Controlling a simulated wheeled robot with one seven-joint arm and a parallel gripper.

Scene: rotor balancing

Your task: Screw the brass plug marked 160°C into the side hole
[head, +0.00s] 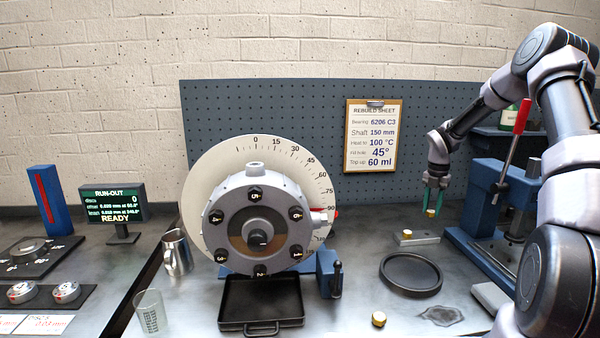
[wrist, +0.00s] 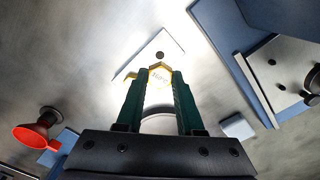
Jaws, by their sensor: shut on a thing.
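My gripper (head: 431,202) is at the right of the bench, shut on a brass plug (head: 431,212) and holding it above a small pale plate. In the wrist view, the hex head of this plug (wrist: 161,74) sits between the green fingers; its marking is too small to read surely. A second brass plug (head: 407,233) is at the small plate, and a third brass plug (head: 378,319) lies on the front of the bench. The grey round housing (head: 232,205) stands left of my gripper, with a pale stub (head: 318,216) on its right side; its opening cannot be made out.
The small plate (head: 422,239) has a dark hole in the wrist view. A blue press with a red-handled lever (head: 522,116) stands close on the right. A black tray (head: 262,312) sits below the housing.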

